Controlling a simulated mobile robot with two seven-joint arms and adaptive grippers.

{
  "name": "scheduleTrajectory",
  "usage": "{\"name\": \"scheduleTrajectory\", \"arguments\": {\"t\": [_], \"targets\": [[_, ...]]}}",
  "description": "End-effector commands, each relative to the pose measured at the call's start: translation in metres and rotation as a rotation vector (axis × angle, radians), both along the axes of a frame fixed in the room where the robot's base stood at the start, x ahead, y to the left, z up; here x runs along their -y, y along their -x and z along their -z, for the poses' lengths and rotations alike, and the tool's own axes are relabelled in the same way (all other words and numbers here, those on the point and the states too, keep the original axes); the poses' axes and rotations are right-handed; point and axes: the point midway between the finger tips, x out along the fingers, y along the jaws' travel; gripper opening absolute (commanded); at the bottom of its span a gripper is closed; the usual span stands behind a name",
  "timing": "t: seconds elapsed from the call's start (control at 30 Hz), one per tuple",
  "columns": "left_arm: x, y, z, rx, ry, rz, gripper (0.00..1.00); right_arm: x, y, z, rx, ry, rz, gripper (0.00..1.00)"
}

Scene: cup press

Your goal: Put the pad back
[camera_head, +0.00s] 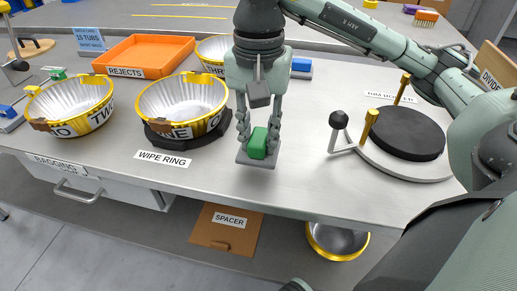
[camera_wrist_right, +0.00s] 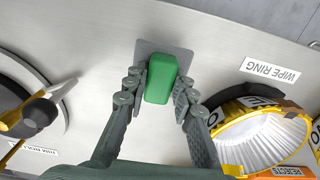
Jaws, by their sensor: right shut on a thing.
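The green pad (camera_head: 258,143) is between the fingers of my right gripper (camera_head: 258,150), which points straight down near the front of the table. The gripper is shut on the pad's sides. A grey square plate (camera_head: 243,158) lies directly below the pad. In the wrist view the green pad (camera_wrist_right: 160,80) covers part of the plate (camera_wrist_right: 181,55), with a finger on each side of it. Whether the pad rests on the plate or hangs just above it I cannot tell. My left gripper is not in view.
Left of the gripper, a yellow-rimmed bowl (camera_head: 183,98) sits on a black ring behind the WIPE RING label (camera_head: 163,159). Another bowl (camera_head: 68,105) and the orange REJECTS tray (camera_head: 152,54) stand beyond. A black disc (camera_head: 407,133) with yellow posts is at right. Table between is clear.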

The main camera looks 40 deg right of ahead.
Motion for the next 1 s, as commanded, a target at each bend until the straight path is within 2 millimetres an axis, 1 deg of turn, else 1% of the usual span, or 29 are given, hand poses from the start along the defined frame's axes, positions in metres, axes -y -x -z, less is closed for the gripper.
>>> {"name": "scheduleTrajectory", "arguments": {"t": [0.03,0.1,0.2,0.57,0.67,0.73,0.77,0.9,1.0], "targets": [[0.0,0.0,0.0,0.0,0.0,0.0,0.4,0.001,0.001,0.01,-0.006,0.002,0.0,0.02],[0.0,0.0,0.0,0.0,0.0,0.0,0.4,0.001,0.001,0.02,-0.006,0.002,0.001,0.02],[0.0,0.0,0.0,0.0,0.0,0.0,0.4,0.001,0.001,0.03,-0.004,0.002,0.001,0.02],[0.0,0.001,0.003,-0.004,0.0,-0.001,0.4,0.0,0.0,0.033,-0.001,0.001,0.0,0.02],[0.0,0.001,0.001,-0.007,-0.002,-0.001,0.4,0.0,0.0,0.034,-0.001,0.001,0.0,0.02],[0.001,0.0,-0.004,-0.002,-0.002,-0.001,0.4,0.0,0.0,0.035,-0.001,0.001,0.0,0.02],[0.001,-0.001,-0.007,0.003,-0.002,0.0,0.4,0.0,0.0,0.034,-0.001,0.001,0.0,0.29],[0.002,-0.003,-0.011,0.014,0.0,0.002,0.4,0.0,0.0,0.034,-0.001,0.001,0.0,0.46],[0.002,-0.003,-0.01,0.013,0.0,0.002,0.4,0.0,0.0,0.034,-0.001,0.001,0.0,0.46]]}}
